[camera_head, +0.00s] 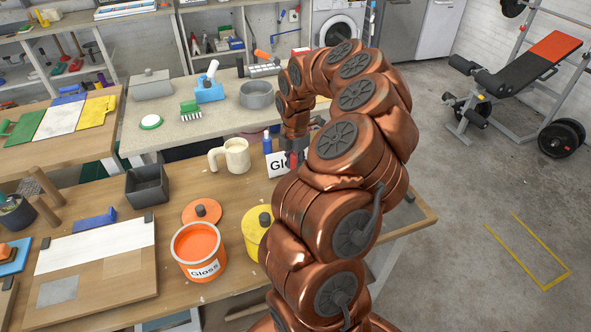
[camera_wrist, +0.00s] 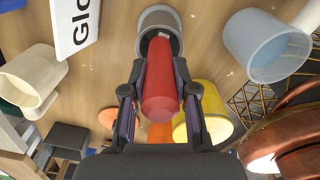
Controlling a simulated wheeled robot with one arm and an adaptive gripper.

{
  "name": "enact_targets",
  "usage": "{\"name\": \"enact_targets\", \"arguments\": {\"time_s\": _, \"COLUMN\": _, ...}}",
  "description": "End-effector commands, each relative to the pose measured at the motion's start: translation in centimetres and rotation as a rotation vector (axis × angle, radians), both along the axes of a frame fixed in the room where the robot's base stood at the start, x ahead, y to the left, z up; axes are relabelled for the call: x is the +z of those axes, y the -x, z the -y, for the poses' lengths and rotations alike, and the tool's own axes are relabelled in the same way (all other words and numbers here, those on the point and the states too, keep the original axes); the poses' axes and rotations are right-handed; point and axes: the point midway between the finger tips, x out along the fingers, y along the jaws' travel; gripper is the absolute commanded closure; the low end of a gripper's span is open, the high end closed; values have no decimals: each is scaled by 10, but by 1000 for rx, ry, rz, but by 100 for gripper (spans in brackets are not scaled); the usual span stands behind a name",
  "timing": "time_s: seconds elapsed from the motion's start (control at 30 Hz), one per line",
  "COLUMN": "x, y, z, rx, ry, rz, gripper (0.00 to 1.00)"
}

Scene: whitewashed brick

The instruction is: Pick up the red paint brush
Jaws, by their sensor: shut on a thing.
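The red paint brush shows in the wrist view as a thick red handle (camera_wrist: 160,85) between my fingers. My gripper (camera_wrist: 160,92) is shut on this handle, one finger on each side. The handle's far end lies over the mouth of a grey cup (camera_wrist: 146,20); I cannot tell whether the brush is still inside it. In the head view my gripper (camera_head: 296,150) is above the wooden bench, beside the white "Glo…" card (camera_head: 279,166). My copper arm hides most of the brush and the cup there.
A cream mug (camera_head: 236,156), an orange paint tin (camera_head: 200,254) and a yellow tin (camera_head: 252,236) stand on the bench. Open floor lies right of the bench.

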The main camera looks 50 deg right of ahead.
Motion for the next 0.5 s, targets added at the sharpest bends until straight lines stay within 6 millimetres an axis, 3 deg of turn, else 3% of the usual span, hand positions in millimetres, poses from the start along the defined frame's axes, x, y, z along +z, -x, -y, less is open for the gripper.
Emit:
{"name": "enact_targets", "arguments": {"time_s": 0.27, "x": 24, "y": -1, "z": 0, "rx": 0, "ry": 3, "rz": 6, "gripper": 100}}
{"name": "enact_targets", "arguments": {"time_s": 0.5, "x": 81, "y": -2, "z": 1, "rx": -2, "ry": 5, "rz": 8, "gripper": 100}}
